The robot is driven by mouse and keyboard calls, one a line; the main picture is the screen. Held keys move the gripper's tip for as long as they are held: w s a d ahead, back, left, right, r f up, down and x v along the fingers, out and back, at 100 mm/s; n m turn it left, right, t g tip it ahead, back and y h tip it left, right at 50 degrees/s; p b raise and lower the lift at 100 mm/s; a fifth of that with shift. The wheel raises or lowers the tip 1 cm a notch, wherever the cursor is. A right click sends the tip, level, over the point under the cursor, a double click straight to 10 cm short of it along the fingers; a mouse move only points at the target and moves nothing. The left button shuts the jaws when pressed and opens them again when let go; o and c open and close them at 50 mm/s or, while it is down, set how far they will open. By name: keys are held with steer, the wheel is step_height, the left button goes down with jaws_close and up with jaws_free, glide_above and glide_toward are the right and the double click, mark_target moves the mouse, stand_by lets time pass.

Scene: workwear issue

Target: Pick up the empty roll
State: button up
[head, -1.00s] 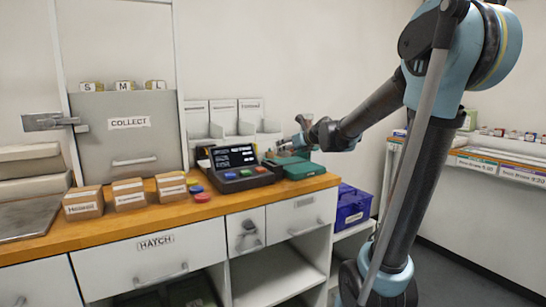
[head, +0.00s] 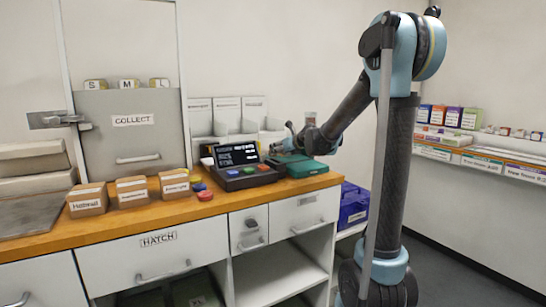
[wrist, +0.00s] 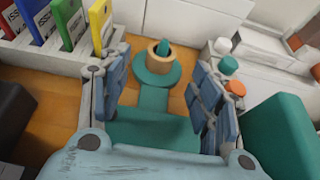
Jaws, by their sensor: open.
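In the wrist view a small tan ring (wrist: 153,57), which looks like the empty roll's cardboard core, sits around an upright green peg (wrist: 164,46) on a round teal base. That base joins a teal body (wrist: 150,132) on the wooden counter. My gripper (wrist: 158,68) is open, with its blue-padded fingers either side of the teal part; the ring lies between and beyond the fingertips, and I see no contact. In the head view my gripper (head: 288,140) is above the teal device (head: 305,168) at the counter's right end; the roll cannot be made out there.
Coloured cards (wrist: 62,22) in a white holder stand close left of my gripper. White and orange-capped items (wrist: 235,88) and a green block (wrist: 285,138) are close on the right. A black terminal (head: 240,168) stands left of the teal device. A blue crate (head: 352,205) is below right.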

steer(key=shift+x, duration=3.15)
steer(key=shift+d+r, duration=0.1)
steer(key=c, duration=0.8)
